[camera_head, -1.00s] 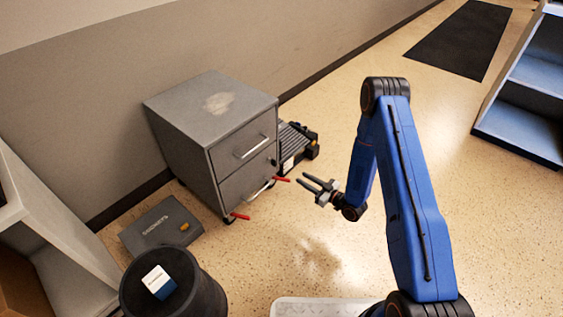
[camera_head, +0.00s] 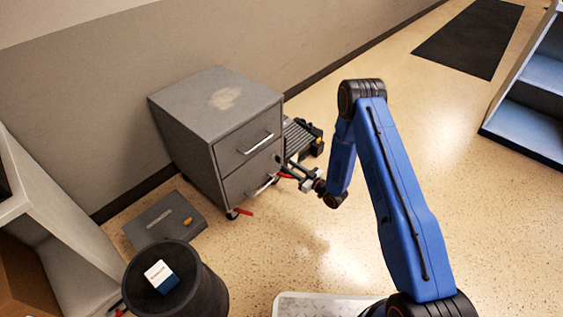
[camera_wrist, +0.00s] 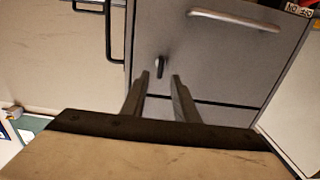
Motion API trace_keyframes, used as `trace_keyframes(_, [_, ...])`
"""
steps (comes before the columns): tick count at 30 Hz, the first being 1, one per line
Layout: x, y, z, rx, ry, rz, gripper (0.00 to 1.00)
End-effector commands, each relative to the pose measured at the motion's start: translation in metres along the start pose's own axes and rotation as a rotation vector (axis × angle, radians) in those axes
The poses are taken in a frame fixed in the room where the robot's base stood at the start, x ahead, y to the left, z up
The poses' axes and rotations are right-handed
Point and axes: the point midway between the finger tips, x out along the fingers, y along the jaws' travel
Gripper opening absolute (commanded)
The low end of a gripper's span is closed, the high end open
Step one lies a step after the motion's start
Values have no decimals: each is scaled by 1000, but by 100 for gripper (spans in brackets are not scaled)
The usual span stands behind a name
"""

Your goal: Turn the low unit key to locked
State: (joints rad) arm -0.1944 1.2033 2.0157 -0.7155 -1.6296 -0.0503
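The low unit (camera_head: 195,115) is a grey two-drawer metal cabinet against the wall, with a pale scuff on top. In the wrist view its grey front (camera_wrist: 215,65) fills the upper middle. A small dark key (camera_wrist: 161,66) sits on that front, looking roughly upright, left of a drawer handle (camera_wrist: 235,20). My gripper (camera_head: 284,166) is at the right edge of the cabinet front. In the wrist view my gripper (camera_wrist: 160,76) is open, its two fingers apart, with the key showing between and just beyond the tips. I cannot tell whether they touch it. The key is not discernible in the head view.
Red levers (camera_head: 243,212) show low by the cabinet. A dark ribbed object (camera_head: 300,140) stands behind its right side. A grey flat box (camera_head: 160,222) lies left, near a black bin (camera_head: 205,285) with a white-and-blue box (camera_head: 161,277).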

Motion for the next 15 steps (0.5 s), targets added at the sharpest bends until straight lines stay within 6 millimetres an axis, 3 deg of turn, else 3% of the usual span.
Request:
trace_keyframes(6, [36,-1,0,-2,0,-1,27])
trace_keyframes(15, [58,0,0,-1,0,0,27])
